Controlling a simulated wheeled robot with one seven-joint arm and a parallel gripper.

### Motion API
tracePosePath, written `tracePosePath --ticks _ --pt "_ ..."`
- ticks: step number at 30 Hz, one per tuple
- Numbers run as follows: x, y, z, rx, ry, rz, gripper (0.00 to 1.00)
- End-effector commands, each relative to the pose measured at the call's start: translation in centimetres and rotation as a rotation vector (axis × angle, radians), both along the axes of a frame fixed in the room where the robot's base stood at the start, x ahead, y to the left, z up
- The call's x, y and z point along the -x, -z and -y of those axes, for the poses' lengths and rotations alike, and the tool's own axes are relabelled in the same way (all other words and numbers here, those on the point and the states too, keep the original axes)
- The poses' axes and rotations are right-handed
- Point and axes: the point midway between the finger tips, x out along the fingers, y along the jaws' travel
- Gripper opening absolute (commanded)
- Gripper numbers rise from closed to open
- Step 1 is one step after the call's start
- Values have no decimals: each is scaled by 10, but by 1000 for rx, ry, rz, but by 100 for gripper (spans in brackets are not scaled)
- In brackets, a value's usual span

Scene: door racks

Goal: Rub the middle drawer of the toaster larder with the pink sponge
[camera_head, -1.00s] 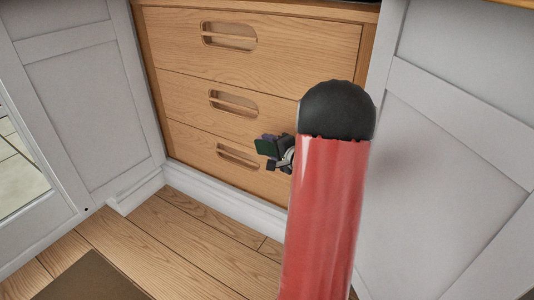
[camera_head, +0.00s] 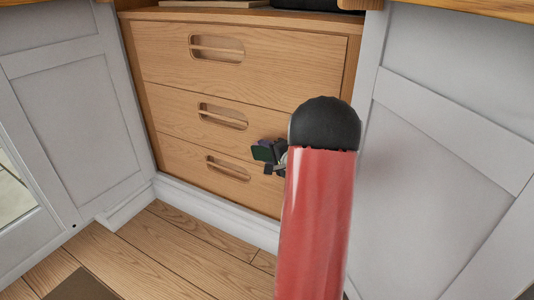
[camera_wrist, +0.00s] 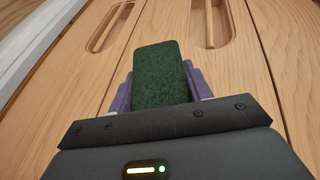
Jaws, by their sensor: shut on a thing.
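The toaster larder has three stacked wooden drawers, each with a slot handle. Its middle drawer (camera_head: 175,106) is closed, and it also shows in the wrist view (camera_wrist: 228,70). My gripper (camera_head: 270,153) is at the right part of the drawers, near the lower edge of the middle one. In the wrist view its purple fingers (camera_wrist: 160,88) are shut on the sponge (camera_wrist: 162,72), whose visible face is dark green; no pink shows. There the sponge overlaps the middle drawer front. I cannot tell whether it touches the wood.
The top drawer (camera_head: 280,65) and bottom drawer (camera_head: 190,165) are closed. A grey-white cabinet door (camera_head: 80,120) stands at the left and a panel (camera_head: 440,140) at the right. A white plinth (camera_head: 215,208) runs below the drawers. The wooden floor (camera_head: 180,255) in front is partly clear.

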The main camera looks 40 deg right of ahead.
Motion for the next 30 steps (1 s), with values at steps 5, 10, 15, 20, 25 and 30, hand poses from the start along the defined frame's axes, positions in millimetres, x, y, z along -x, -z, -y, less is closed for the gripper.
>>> tracePosePath --ticks 5,10,15,20,25,30 --pt "-1 -1 1 0 0 0 13" --pt "-2 -1 5 0 0 0 13" --pt "-3 -1 8 0 0 0 13" --pt "-5 -1 11 0 0 0 13" --pt "-6 -1 14 0 0 0 13" --pt "-7 -1 17 0 0 0 13"
